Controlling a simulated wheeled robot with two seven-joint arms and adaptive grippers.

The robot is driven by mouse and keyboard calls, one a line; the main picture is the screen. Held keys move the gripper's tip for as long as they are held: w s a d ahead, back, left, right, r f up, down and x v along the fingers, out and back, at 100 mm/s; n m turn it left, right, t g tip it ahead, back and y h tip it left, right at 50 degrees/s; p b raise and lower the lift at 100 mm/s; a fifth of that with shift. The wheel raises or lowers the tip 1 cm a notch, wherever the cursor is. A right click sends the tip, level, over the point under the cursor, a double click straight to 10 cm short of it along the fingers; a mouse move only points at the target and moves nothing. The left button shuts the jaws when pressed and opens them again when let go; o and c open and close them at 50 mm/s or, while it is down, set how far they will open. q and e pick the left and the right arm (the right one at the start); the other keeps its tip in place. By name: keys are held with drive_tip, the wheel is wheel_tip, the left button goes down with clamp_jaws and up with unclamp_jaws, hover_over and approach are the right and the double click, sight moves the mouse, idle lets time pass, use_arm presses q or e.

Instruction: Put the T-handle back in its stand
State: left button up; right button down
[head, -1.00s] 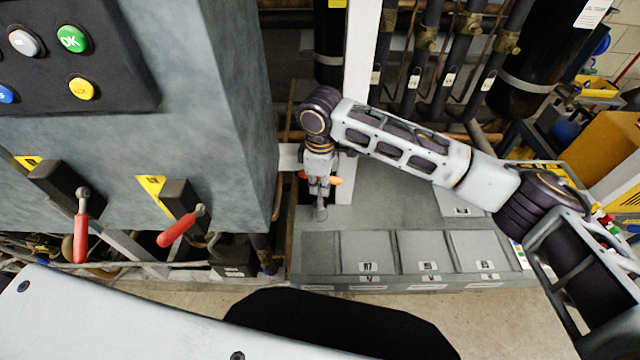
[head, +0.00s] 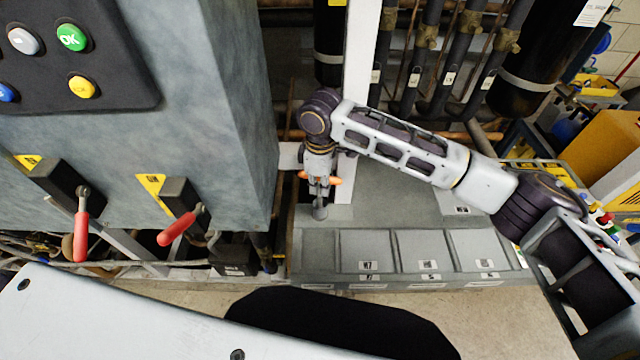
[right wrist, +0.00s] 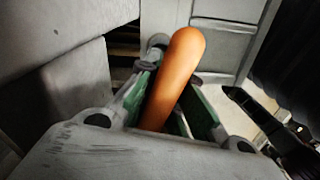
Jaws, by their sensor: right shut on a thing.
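The T-handle's orange grip (head: 335,181) is held crosswise in my right gripper (head: 319,188), with an orange end showing on each side. In the right wrist view the orange grip (right wrist: 176,75) lies between the green-padded fingers of the right gripper (right wrist: 170,108), which is shut on it. Below the gripper a short grey upright piece (head: 320,212) shows at the left end of the grey cabinet top. I cannot tell whether it is the stand or part of the handle, and the shaft is mostly hidden. My left gripper is out of view.
The grey cabinet (head: 385,205) has labelled panels along its front and a clear top under my right arm. A tall grey control housing (head: 215,110) with buttons and red-handled levers (head: 178,230) stands close on the left. Pipes and a white post (head: 361,60) are behind.

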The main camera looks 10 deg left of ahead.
drive_tip(key=c, duration=1.6)
unclamp_jaws()
drive_tip(key=shift+o, duration=0.6)
drive_tip(key=shift+r, duration=0.3)
wheel_tip(320, 180, up, 11)
drive_tip(key=shift+r, duration=0.2)
